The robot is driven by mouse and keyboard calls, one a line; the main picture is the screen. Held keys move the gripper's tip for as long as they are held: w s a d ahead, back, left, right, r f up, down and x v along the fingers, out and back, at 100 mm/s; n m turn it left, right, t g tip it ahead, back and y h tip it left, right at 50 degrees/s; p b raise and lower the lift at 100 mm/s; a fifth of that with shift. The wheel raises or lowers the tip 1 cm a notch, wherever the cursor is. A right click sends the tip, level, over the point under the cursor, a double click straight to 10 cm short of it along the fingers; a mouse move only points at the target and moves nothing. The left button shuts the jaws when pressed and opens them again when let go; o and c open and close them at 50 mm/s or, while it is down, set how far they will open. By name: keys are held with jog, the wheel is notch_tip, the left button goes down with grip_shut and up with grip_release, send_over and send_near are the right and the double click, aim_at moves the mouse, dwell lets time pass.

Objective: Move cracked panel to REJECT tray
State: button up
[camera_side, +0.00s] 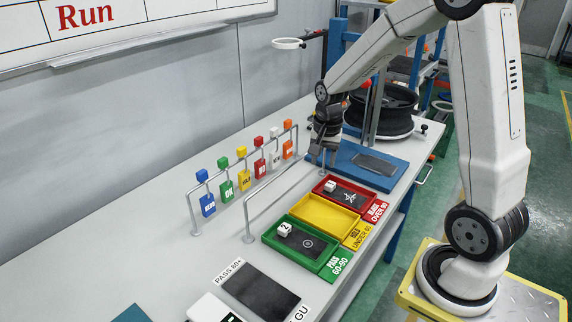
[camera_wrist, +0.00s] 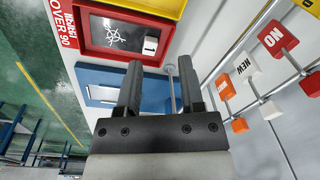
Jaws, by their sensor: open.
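A dark panel with a white crack-like mark (camera_side: 349,198) lies in the red tray (camera_side: 322,190), whose label reads OVER 90 below a word I cannot read clearly. A white block (camera_side: 331,186) sits on it. In the wrist view the marked panel (camera_wrist: 112,34) lies inside the red tray (camera_wrist: 82,32), beyond my fingers. My gripper (camera_wrist: 160,75) is open and empty. In the side view my gripper (camera_side: 326,152) is above the edge of the blue mat (camera_side: 345,153), behind the red tray. A plain dark panel (camera_side: 375,163) lies on that mat.
A yellow tray (camera_side: 325,214) is empty. The green tray (camera_side: 283,251) holds a dark panel with a ring mark (camera_side: 307,243) and a block. A rail with coloured tags (camera_side: 243,176) stands left of the trays. A black wheel (camera_side: 386,110) stands behind.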

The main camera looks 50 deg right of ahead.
jog(key=s+a+f+n+t, duration=0.1)
jog(key=s+a+n, duration=0.3)
jog(key=a+n, duration=0.2)
jog(key=s+a+f+n+t, duration=0.1)
jog(key=s+a+n, duration=0.3)
jog(key=a+n, duration=0.3)
jog(key=shift+a, duration=0.85)
